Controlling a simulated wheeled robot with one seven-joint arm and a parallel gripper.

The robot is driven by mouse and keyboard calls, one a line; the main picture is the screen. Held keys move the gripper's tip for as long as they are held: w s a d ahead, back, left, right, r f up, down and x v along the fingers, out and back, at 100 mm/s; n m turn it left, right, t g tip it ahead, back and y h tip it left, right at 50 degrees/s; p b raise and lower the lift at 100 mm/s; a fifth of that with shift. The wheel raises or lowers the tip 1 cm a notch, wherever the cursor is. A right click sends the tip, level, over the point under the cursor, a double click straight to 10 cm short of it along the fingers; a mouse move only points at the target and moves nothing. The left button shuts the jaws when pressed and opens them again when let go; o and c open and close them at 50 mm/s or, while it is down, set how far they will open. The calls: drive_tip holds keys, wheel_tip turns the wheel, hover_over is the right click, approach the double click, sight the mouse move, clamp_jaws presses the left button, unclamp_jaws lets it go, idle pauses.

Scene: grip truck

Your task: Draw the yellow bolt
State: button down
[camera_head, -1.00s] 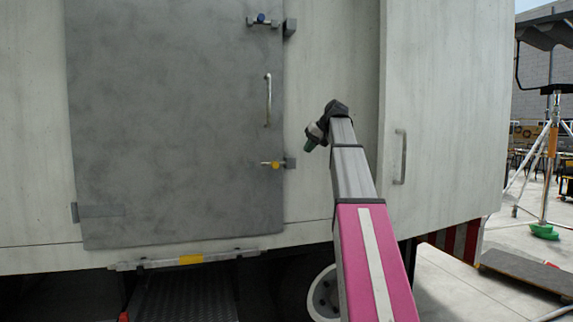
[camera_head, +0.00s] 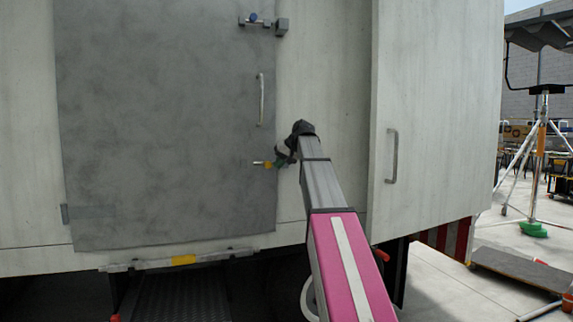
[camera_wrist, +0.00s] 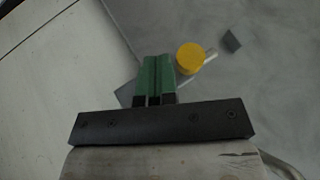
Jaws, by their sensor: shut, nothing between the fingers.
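The yellow bolt (camera_head: 267,165) sits low on the right edge of the grey door (camera_head: 160,120) of the truck. In the wrist view its round yellow knob (camera_wrist: 190,58) shows with a pale rod beside it. My gripper (camera_head: 280,160) is at the door's right edge, just right of the knob. In the wrist view the green fingers of my gripper (camera_wrist: 158,62) are together with nothing between them. The fingertips are close beside the knob; I cannot tell whether they touch it. The catch at the bolt's right end is hidden behind my gripper in the head view.
A second bolt with a blue knob (camera_head: 253,17) is at the door's upper right. A vertical handle (camera_head: 261,100) is between the bolts. Another handle (camera_head: 391,156) is on the panel at right. A step (camera_head: 180,262) projects below the door.

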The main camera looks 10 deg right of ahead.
sight(263, 163)
drive_tip(key=shift+a+r, duration=0.1)
drive_tip(key=shift+a, duration=0.25)
drive_tip(key=shift+s+a, duration=0.15)
drive_tip(key=shift+a, duration=1.3)
drive_tip(key=shift+s+a, duration=0.15)
drive_tip(key=shift+a, duration=1.3)
